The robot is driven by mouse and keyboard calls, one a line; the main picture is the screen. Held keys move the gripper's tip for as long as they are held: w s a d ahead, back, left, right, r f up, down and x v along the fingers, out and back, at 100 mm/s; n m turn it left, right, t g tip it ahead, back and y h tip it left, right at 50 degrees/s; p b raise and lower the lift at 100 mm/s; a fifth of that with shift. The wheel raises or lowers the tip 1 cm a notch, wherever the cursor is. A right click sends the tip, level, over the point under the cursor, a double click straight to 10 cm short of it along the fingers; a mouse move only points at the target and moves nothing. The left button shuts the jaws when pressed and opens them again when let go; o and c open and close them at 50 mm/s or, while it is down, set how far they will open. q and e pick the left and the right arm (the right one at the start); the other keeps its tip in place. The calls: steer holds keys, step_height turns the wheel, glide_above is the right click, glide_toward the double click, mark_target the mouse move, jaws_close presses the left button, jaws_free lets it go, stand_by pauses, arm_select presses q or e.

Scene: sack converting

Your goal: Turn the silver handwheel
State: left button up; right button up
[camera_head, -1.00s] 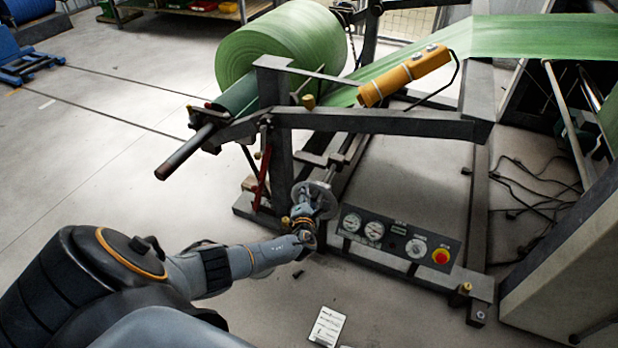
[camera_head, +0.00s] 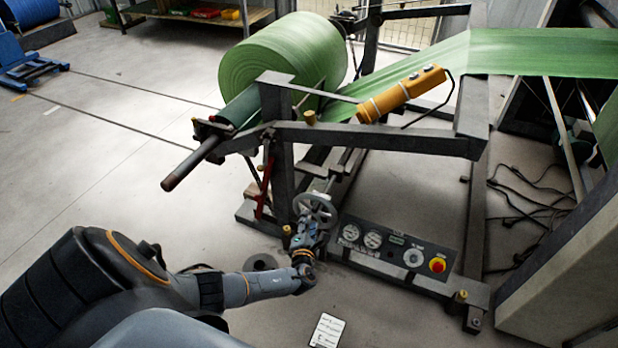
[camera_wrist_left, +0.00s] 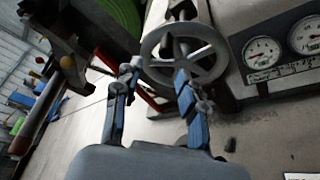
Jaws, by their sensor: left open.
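The silver handwheel (camera_head: 331,208) is a spoked metal ring at the lower front of the unwind stand, left of the gauge panel. It also shows in the left wrist view (camera_wrist_left: 222,52), with a dark knob in front of its spokes. My left gripper (camera_head: 309,226) is just below and in front of the wheel in the head view. In the wrist view its two blue-grey fingers (camera_wrist_left: 157,72) are spread apart and hold nothing. The right-hand finger overlaps the lower rim; I cannot tell whether it touches. My right gripper is in neither view.
A gauge panel (camera_head: 390,249) with a red button (camera_head: 437,265) sits just right of the wheel. A red lever (camera_head: 263,185) stands to its left. The stand's frame (camera_head: 370,139) and a green roll (camera_head: 270,65) are above. The floor at left is mostly clear.

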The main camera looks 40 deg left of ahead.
arm_select(q)
steer(key=p+v, duration=0.4)
steer(key=v, duration=0.4)
steer(key=shift+d+f, duration=0.2)
steer(key=shift+f, duration=0.15)
steer(key=shift+w, duration=0.1)
stand_by(0.3)
